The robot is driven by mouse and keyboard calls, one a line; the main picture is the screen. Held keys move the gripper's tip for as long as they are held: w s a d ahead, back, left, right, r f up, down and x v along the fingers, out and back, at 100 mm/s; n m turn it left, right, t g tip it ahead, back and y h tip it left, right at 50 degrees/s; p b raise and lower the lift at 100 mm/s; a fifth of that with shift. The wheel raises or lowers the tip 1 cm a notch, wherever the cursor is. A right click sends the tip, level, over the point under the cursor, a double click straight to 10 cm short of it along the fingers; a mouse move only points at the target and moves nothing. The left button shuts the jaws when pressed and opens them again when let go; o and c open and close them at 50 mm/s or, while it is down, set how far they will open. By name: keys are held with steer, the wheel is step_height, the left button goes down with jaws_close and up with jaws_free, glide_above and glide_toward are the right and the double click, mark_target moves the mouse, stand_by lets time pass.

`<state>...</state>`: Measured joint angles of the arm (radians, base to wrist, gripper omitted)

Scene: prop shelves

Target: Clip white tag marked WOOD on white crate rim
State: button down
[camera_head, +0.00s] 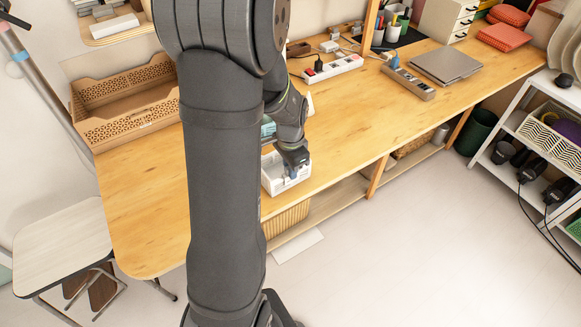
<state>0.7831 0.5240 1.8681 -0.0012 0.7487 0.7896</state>
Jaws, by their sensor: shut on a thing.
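The white crate (273,187) stands at the front edge of the wooden table, partly hidden behind my arm. My gripper (294,173) points down at the crate's right front part, close to its rim. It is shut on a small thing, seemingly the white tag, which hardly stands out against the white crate. The word WOOD cannot be read from here. I cannot tell whether the tag touches the rim or is held just above it.
A cardboard-brown perforated tray (125,130) stands at the table's left. A power strip (333,68), a grey multi-socket bar (408,82) and a laptop (447,66) lie further right. The table (350,130) is clear right of the crate. A stool (60,235) stands at lower left.

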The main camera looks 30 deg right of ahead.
steer(key=c, duration=1.3)
jaws_free()
step_height(320, 180, up, 17)
steer(key=shift+r, duration=0.15)
step_height(320, 180, down, 17)
steer(key=shift+f, duration=0.15)
stand_by(0.5)
